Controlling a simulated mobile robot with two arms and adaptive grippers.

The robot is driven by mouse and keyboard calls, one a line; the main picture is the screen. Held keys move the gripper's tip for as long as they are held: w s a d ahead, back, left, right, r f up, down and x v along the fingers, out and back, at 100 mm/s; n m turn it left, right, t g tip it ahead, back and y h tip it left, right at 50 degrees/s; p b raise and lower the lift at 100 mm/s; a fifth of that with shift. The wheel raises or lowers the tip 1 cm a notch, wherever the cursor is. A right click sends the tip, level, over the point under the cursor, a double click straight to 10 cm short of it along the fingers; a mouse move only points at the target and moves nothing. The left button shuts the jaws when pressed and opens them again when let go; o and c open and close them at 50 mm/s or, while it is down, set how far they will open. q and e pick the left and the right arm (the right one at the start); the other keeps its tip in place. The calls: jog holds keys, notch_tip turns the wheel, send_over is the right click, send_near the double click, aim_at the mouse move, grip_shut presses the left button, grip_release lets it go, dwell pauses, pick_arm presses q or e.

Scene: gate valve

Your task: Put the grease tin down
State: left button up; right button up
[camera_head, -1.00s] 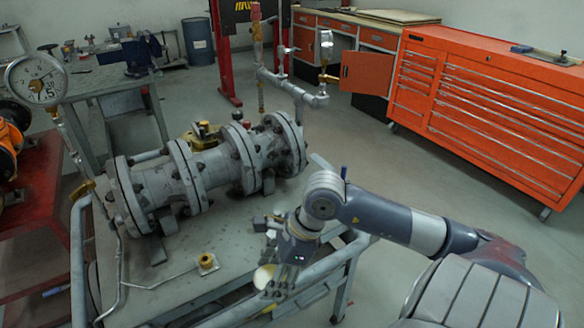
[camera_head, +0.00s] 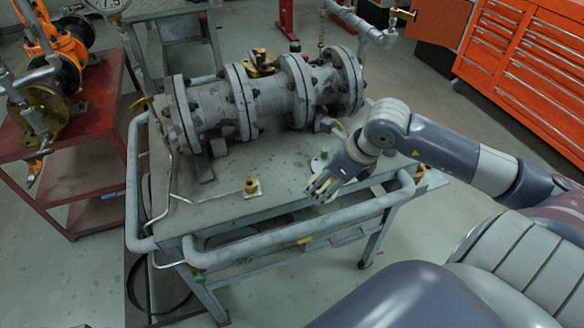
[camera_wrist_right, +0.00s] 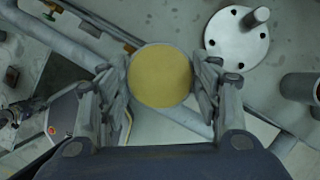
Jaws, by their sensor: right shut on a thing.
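The grease tin (camera_wrist_right: 160,75) shows in the wrist view as a round, dull yellow top between the two fingers of my right gripper (camera_wrist_right: 161,82). The fingers are shut on its sides. In the head view my right gripper (camera_head: 322,190) is at the near right part of the grey cart top (camera_head: 225,205), just inside the front rail. The tin is mostly hidden by the fingers there, and I cannot tell whether it touches the cart. My left gripper is not in view.
A large flanged gate valve (camera_head: 265,97) lies along the back of the cart. A round metal plate with a stem (camera_wrist_right: 237,34) is beside the tin. A small brass fitting (camera_head: 250,186) stands to the left. The cart's tubular rail (camera_head: 290,232) borders the front.

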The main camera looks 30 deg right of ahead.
jog(key=shift+w+a+r, duration=0.1)
jog(key=shift+w+r, duration=0.05)
jog(key=shift+w, duration=0.4)
jog(key=w+a, duration=0.1)
jog(key=w, duration=0.2)
jog(key=w+f+p, duration=0.1)
jog(key=w, duration=0.2)
jog(key=w+a+p, duration=0.1)
jog(key=w, duration=0.2)
jog(key=shift+w+a+f, duration=0.2)
jog(key=shift+w+a, duration=0.1)
jog(key=shift+w, duration=0.05)
jog(key=shift+f+b, duration=0.85)
jog(key=shift+f, duration=0.9)
jog(key=shift+f, duration=0.15)
jog(key=o, duration=1.2)
jog(key=shift+r, duration=0.2)
jog(key=v, duration=1.2)
jog(key=shift+s+b, duration=0.1)
jog(key=shift+b, duration=0.2)
